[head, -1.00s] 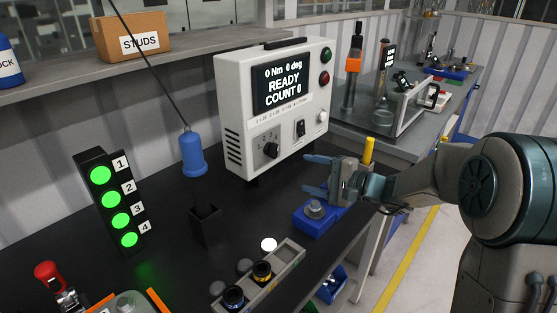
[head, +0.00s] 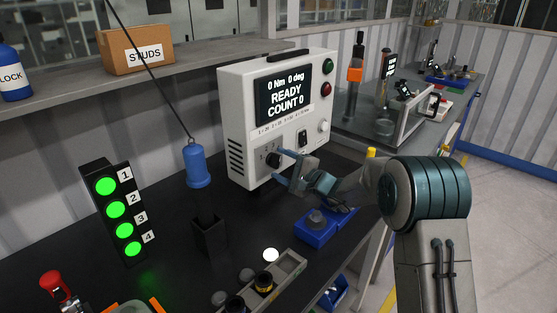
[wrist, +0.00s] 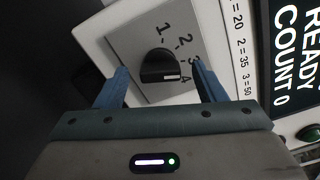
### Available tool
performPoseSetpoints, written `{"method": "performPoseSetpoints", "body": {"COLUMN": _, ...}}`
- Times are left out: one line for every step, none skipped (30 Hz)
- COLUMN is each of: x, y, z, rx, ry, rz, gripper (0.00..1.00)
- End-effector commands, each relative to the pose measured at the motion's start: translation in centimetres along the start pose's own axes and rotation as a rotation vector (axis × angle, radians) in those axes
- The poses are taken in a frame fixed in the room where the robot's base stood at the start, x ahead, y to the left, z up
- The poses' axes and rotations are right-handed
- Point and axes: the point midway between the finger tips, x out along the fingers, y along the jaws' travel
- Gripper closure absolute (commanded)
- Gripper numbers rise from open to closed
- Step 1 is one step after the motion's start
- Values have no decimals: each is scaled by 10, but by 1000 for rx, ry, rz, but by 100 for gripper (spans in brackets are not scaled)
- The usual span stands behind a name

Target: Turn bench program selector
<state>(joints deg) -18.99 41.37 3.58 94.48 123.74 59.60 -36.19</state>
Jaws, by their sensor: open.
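The program selector is a black knob (head: 272,159) low on the front of the white bench controller (head: 240,110). In the wrist view the knob (wrist: 160,66) sits on a grey plate marked 1 to 4, and its white mark appears to point toward the 4. My gripper (head: 285,170) is open in front of the knob. In the wrist view its two blue fingers (wrist: 160,82) stand on either side of the knob, with a gap on each side. How far the tips are from the panel is hard to tell. The screen (head: 285,97) reads READY, COUNT 0.
A blue block fixture (head: 314,232) stands on the dark bench below my gripper. A hanging blue tool (head: 197,165), a black holder (head: 208,236) and a green light stack (head: 115,212) are to the left. A switch (head: 302,138) is right of the knob.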

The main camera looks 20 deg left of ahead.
Motion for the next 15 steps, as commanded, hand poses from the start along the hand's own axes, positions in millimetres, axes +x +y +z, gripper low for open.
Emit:
{"method": "performPoseSetpoints", "body": {"x": 6, "y": -1, "z": 0, "rx": 0, "ry": 0, "rz": 1, "gripper": 36}}
{"method": "performPoseSetpoints", "body": {"x": 9, "y": -1, "z": 0, "rx": 0, "ry": 0, "rz": 1, "gripper": 36}}
{"method": "performPoseSetpoints", "body": {"x": 12, "y": 0, "z": 0, "rx": 0, "ry": 0, "rz": 1, "gripper": 36}}
{"method": "performPoseSetpoints", "body": {"x": 14, "y": 0, "z": 0, "rx": 0, "ry": 0, "rz": 1, "gripper": 36}}
{"method": "performPoseSetpoints", "body": {"x": 16, "y": 0, "z": 0, "rx": 0, "ry": 0, "rz": 1, "gripper": 36}}
{"method": "performPoseSetpoints", "body": {"x": 18, "y": 0, "z": 0, "rx": 0, "ry": 0, "rz": 1, "gripper": 36}}
{"method": "performPoseSetpoints", "body": {"x": 19, "y": 0, "z": 0, "rx": 0, "ry": 0, "rz": 1, "gripper": 36}}
{"method": "performPoseSetpoints", "body": {"x": 19, "y": 0, "z": 0, "rx": 0, "ry": 0, "rz": 1, "gripper": 36}}
{"method": "performPoseSetpoints", "body": {"x": 20, "y": 0, "z": 0, "rx": 0, "ry": 1, "rz": 1, "gripper": 36}}
{"method": "performPoseSetpoints", "body": {"x": 20, "y": 0, "z": 0, "rx": 0, "ry": 1, "rz": 1, "gripper": 36}}
{"method": "performPoseSetpoints", "body": {"x": 20, "y": 0, "z": 0, "rx": 0, "ry": 1, "rz": 1, "gripper": 36}}
{"method": "performPoseSetpoints", "body": {"x": 20, "y": 0, "z": 0, "rx": 0, "ry": 1, "rz": 1, "gripper": 36}}
{"method": "performPoseSetpoints", "body": {"x": 19, "y": 0, "z": 0, "rx": 0, "ry": 1, "rz": 0, "gripper": 36}}
{"method": "performPoseSetpoints", "body": {"x": 19, "y": 0, "z": 0, "rx": 0, "ry": 1, "rz": 0, "gripper": 36}}
{"method": "performPoseSetpoints", "body": {"x": 19, "y": 0, "z": 0, "rx": 0, "ry": 1, "rz": 1, "gripper": 36}}
